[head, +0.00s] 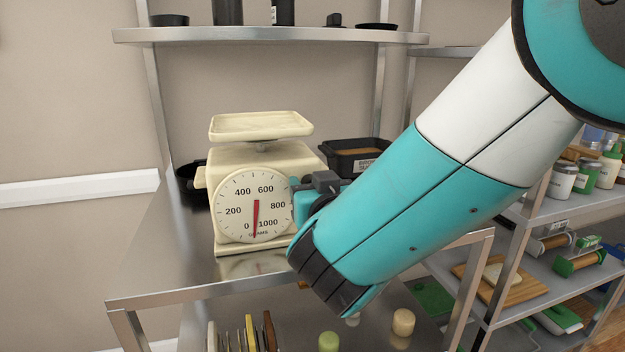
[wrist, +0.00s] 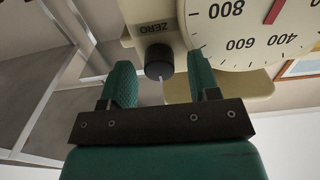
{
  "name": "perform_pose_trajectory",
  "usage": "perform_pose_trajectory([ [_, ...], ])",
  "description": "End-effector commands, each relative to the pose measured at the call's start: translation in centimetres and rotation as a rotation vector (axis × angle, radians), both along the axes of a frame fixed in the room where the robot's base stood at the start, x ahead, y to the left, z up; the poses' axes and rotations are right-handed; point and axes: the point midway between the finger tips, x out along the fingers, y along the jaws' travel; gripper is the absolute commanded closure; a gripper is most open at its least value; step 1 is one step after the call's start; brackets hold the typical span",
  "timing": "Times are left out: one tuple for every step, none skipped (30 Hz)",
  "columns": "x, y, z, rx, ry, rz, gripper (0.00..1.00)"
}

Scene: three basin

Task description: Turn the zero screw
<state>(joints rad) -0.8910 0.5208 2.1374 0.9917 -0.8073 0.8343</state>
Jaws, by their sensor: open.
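The cream kitchen scale (head: 262,165) stands upright on the steel table, with an empty pan on top. Its dial (head: 253,207) has a red needle, which points down between 0 and 1000. In the wrist view the black zero screw (wrist: 158,62) sticks out of the scale body beside the word ZERO, with a pale line on it. My gripper (wrist: 162,74) is open, its two green fingers on either side of the screw with gaps showing. In the head view my gripper (head: 300,193) is at the scale's right side, and the screw is hidden behind it.
A black bin (head: 353,154) stands behind the scale to the right, and a dark pan (head: 188,184) behind it to the left. A shelf (head: 270,36) hangs above. The steel table (head: 165,265) is bare to the front left.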

Motion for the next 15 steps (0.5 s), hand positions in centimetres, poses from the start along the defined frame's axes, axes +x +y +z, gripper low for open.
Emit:
perform_pose_trajectory([
  [0.08,0.01,-0.01,0.000,0.000,0.000,0.44],
  [0.09,0.01,-0.04,0.000,0.000,0.000,0.44],
  [0.09,0.02,-0.05,0.000,0.000,0.000,0.44],
  [0.08,0.02,-0.06,0.000,0.000,0.000,0.44],
  [0.08,0.02,-0.07,0.000,0.001,0.000,0.44],
  [0.06,0.03,-0.06,0.000,0.000,0.000,0.44],
  [0.06,0.03,-0.06,0.000,0.001,0.000,0.44],
  [0.06,0.03,-0.06,0.000,0.001,0.000,0.51],
  [0.06,0.03,-0.06,0.000,0.001,0.000,0.60],
  [0.05,0.02,-0.06,0.000,0.001,0.000,0.67],
  [0.05,0.02,-0.05,0.000,0.001,0.000,0.74],
  [0.05,0.02,-0.05,0.000,0.001,0.000,0.83],
  [0.05,0.02,-0.05,0.000,0.001,0.000,0.90],
  [0.04,0.02,-0.05,0.000,0.001,0.000,0.94],
  [0.04,0.02,-0.05,0.000,0.001,0.000,0.94],
])
